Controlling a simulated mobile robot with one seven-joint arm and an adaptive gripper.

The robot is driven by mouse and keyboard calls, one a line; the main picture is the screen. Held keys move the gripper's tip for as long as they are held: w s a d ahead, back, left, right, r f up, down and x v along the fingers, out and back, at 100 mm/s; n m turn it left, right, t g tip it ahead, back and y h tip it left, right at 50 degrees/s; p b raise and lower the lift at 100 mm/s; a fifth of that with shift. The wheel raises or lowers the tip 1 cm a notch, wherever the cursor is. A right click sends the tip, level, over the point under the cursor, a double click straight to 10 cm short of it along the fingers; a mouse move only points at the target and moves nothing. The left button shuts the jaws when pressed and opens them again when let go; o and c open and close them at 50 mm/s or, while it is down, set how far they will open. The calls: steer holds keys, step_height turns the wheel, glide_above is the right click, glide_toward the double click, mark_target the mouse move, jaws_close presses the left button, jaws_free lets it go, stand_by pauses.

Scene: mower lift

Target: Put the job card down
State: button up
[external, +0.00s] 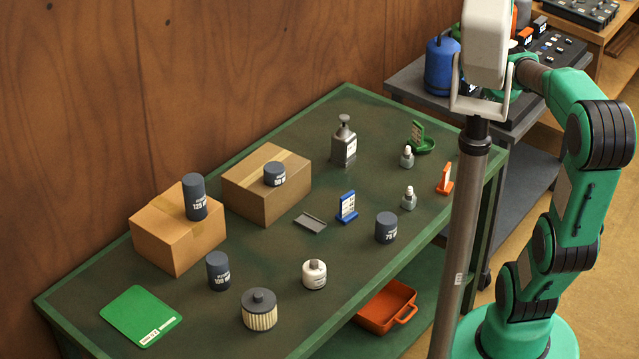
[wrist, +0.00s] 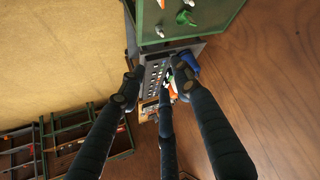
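My gripper (wrist: 158,74) shows in the wrist view with its dark fingers spread apart. I see nothing held between them; the grey panel with rows of dots behind them seems to lie on the trolley beyond. In the external view the gripper is hidden behind the head of the grey pole. No item is clearly marked as the job card. A flat green sheet with a white label (external: 141,315) lies at the table's near left corner.
The green-edged table (external: 330,285) also carries two cardboard boxes (external: 178,238) (external: 267,182), dark cylinders, a ribbed filter (external: 259,310) and bottles. A grey trolley (external: 409,88) with a blue bottle (external: 441,65) stands behind. The pole (external: 462,230) rises in front.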

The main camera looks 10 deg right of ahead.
steer(key=s+a+f+g, duration=0.1)
steer(key=s+a, duration=0.1)
steer(key=s, duration=0.9)
steer(key=s+a+f+g+y, duration=0.1)
steer(key=s+a, duration=0.1)
steer(key=s, duration=0.9)
steer(key=shift+s+f, duration=0.2)
steer(key=shift+f, duration=0.1)
